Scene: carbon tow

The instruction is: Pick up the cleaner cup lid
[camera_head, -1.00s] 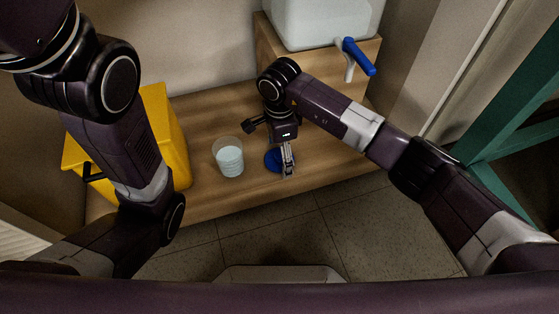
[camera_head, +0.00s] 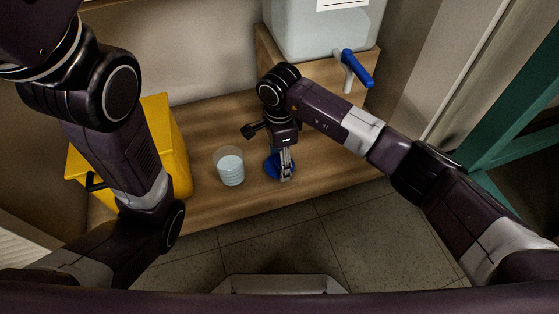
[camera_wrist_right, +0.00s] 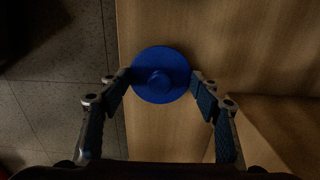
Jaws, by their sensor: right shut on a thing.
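The blue round cup lid (camera_head: 271,164) is at the wooden surface, just right of the cleaner cup (camera_head: 229,168), a clear cup with pale blue liquid. My right gripper (camera_head: 286,174) points down at the lid and partly hides it. In the right wrist view the lid (camera_wrist_right: 160,74), with a round knob in its middle, sits between the two fingertips of the right gripper (camera_wrist_right: 160,80), which is shut on it. Whether the lid is raised off the wood I cannot tell. My left arm comes in from the left; its gripper is not in view.
A yellow container (camera_head: 165,140) stands at the left of the wooden surface (camera_head: 215,208). A translucent tank (camera_head: 320,32) with a blue-handled tap (camera_head: 357,69) stands on a raised wooden block behind my right arm. A green frame (camera_head: 510,110) is at the far right.

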